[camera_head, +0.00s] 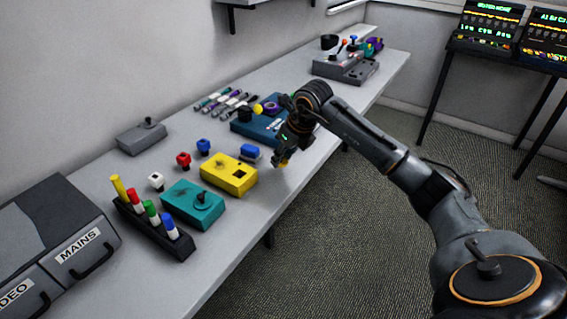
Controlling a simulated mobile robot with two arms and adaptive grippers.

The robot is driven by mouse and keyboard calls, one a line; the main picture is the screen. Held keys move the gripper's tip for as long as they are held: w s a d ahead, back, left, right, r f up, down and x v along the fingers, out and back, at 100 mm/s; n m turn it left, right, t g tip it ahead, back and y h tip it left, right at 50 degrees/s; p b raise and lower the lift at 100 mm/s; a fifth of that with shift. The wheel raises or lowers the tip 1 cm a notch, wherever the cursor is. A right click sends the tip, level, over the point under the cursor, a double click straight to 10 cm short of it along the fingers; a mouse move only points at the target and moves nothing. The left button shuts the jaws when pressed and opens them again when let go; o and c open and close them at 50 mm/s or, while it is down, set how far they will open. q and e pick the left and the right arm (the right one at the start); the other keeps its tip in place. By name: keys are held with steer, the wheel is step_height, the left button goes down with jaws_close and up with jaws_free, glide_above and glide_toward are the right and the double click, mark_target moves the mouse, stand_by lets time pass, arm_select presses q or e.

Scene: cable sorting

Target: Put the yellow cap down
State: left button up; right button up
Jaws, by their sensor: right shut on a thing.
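My right gripper (280,158) reaches in from the right and is shut on the small yellow cap (284,163), which shows at its fingertips. It is near the front edge of the bench, just right of the yellow box (217,172). The gap between the cap and the bench top is hard to judge. The fingers hide part of the cap. My left gripper is not in view.
The grey bench (262,208) also holds a teal box (178,207), a black rack (150,232) with coloured pieces, a blue block (250,150), red (183,159) and white (156,181) pieces, and a dark blue case (243,127). Bare bench lies between the yellow box and the front edge.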

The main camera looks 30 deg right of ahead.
mark_target(284, 163)
step_height(284, 163, down, 3)
steer(key=shift+d+f+p, duration=0.1)
steer(key=shift+f+p, duration=0.05)
steer(key=shift+p, duration=0.3)
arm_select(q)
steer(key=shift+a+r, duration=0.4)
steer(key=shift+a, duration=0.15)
arm_select(e)
steer(key=shift+w+f, duration=0.1)
steer(key=shift+f, duration=0.15)
steer(key=o, duration=0.8)
steer(key=shift+c, duration=0.2)
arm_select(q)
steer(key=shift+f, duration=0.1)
